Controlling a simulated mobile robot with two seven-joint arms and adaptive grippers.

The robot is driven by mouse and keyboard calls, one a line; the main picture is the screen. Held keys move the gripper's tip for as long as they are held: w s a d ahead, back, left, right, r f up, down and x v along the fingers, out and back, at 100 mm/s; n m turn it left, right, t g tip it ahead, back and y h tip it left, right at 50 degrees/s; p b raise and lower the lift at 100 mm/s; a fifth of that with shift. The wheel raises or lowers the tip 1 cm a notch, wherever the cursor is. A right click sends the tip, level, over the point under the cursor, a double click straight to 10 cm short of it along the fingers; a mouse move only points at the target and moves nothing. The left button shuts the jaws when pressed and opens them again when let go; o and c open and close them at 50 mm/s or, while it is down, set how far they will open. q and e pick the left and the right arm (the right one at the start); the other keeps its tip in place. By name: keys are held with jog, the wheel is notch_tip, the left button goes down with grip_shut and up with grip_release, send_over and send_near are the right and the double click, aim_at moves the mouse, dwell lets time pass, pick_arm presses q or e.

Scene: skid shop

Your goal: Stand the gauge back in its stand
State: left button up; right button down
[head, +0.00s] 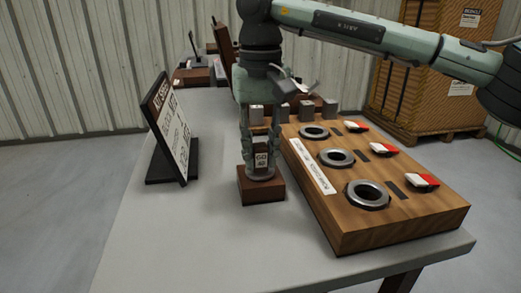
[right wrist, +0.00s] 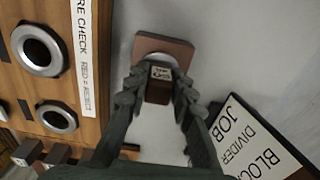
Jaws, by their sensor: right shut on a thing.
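The gauge has a dark handle (head: 261,160) with a "GO 40" label and a pale metal lower end (head: 262,175). It is upright over the small brown block stand (head: 262,190) on the grey table. My right gripper (head: 260,157) points down and is shut on the handle. The right wrist view shows the handle (right wrist: 160,88) between the fingers, with the stand (right wrist: 178,50) beyond it. I cannot tell whether the metal end is seated in the stand or just above it. My left gripper is not in view.
A wooden board (head: 365,225) with several steel rings and red-and-white blocks lies right of the stand. Several small metal blocks (head: 305,108) stand behind it. A tilted sign (head: 170,130) stands to the left. The table's front left is clear.

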jog(key=shift+f, duration=0.15)
jog(key=c, duration=1.2)
grip_release()
jog(key=o, duration=0.4)
jog(key=shift+r+p, duration=2.4)
jog(key=shift+r, duration=0.9)
jog(key=shift+r+p, duration=0.55)
jog(key=shift+r, duration=0.7)
